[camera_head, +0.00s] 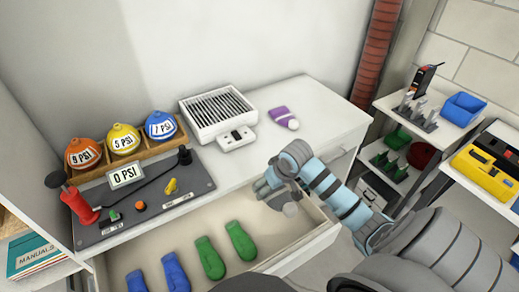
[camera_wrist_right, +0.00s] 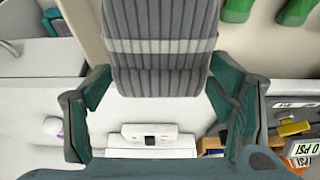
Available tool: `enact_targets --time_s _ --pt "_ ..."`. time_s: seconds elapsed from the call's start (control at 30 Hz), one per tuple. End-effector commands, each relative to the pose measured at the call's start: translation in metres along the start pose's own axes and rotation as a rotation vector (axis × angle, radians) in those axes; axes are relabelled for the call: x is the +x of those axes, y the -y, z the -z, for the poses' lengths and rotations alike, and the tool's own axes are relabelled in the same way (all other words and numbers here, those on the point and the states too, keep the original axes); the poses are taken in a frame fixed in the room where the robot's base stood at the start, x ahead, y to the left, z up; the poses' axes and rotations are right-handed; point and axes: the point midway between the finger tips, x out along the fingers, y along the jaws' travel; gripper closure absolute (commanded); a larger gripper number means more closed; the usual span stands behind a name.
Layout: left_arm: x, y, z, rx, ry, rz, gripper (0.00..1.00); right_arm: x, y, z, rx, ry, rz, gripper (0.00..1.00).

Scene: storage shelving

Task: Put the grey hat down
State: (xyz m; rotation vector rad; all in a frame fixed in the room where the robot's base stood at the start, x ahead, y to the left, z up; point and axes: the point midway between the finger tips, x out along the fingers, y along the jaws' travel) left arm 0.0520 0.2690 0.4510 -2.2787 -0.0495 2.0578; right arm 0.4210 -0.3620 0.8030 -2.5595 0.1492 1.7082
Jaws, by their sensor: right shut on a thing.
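The grey hat (camera_wrist_right: 160,75) is ribbed, with a lighter band across it. In the right wrist view it fills the space between the two dark green fingers of my right gripper (camera_wrist_right: 158,45), which is shut on it. In the head view my right gripper (camera_head: 275,190) is over the right part of the open drawer (camera_head: 318,236), near the countertop's front edge. My left gripper is not in view.
Green mittens (camera_head: 240,240) and blue mittens (camera_head: 174,272) lie in the drawer. A white vented box (camera_head: 218,112), a purple item (camera_head: 280,114) and a grey panel (camera_head: 150,195) are on the counter. The counter's right end is clear.

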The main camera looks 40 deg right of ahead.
Motion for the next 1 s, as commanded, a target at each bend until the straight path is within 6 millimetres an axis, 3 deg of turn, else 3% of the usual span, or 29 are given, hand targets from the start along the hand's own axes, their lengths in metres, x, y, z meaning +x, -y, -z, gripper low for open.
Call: enact_targets --time_s 0.03,0.1,0.2,0.3,0.43,0.6,0.87,0.9,1.0 --pt "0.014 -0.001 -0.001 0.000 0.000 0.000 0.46 0.025 0.001 -0.012 0.002 0.006 0.003 0.57" --pt "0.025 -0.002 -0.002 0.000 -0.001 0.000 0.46 0.052 0.002 -0.023 0.001 0.005 0.003 0.57" --pt "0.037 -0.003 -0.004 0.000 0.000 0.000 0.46 0.085 0.002 -0.036 -0.001 0.005 0.002 0.57" --pt "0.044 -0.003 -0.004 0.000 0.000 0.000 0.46 0.103 0.002 -0.043 -0.003 0.002 0.001 0.57" --pt "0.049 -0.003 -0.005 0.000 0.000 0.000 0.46 0.117 0.002 -0.048 -0.003 0.001 0.001 0.57" --pt "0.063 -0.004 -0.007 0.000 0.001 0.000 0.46 0.147 0.002 -0.061 -0.003 0.002 0.001 0.57" --pt "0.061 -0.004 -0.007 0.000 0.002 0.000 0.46 0.147 0.002 -0.062 -0.004 0.001 0.000 0.57" --pt "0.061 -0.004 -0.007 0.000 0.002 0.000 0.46 0.148 0.002 -0.062 -0.004 0.002 0.000 0.22" --pt "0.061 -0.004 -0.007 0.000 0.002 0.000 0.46 0.148 0.002 -0.062 -0.004 0.001 0.000 0.06"
